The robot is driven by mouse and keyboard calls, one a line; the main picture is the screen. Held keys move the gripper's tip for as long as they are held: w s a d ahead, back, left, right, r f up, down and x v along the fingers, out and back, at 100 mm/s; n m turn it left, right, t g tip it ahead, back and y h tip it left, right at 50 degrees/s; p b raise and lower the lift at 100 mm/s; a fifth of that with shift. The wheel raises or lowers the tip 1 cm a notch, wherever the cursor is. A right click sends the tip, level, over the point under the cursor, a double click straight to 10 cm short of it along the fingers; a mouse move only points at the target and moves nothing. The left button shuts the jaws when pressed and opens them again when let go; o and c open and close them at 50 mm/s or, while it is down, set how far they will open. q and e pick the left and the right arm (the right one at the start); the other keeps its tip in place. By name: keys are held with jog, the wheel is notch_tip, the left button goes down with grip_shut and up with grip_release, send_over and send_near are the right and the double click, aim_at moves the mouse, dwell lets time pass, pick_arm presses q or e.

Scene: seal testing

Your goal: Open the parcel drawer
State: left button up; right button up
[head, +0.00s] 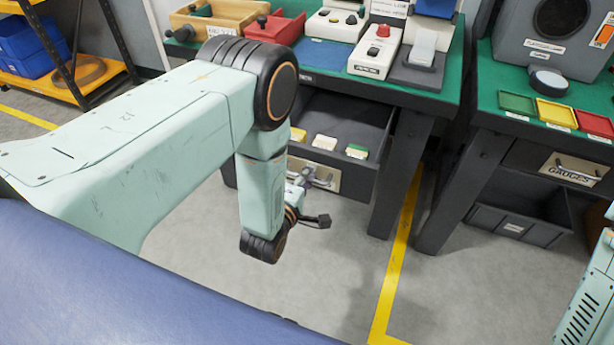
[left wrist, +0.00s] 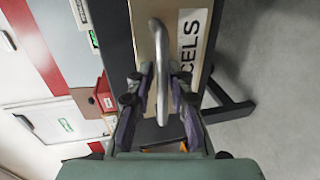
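The parcel drawer (head: 350,182) is under the green-topped bench and stands pulled out, with its dark inside and several small yellow, white and green-topped items showing. In the left wrist view its pale front label (left wrist: 190,45) reads "CELS", partly cut off. A curved metal handle (left wrist: 160,50) stands out from the front. My left gripper (left wrist: 163,72) has one finger on each side of the handle and looks closed on it. In the head view the left gripper (head: 312,188) is at the drawer front, partly hidden by my wrist. My right gripper is out of view.
The green bench top (head: 310,75) carries test devices and trays. A second bench with a "GAUGES" drawer (head: 570,170) stands at right. A yellow floor line (head: 398,270) runs past the bench legs. The grey floor in front of the drawer is clear.

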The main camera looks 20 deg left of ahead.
pick_arm(q)
jog(key=v, duration=1.2)
dwell(0.4)
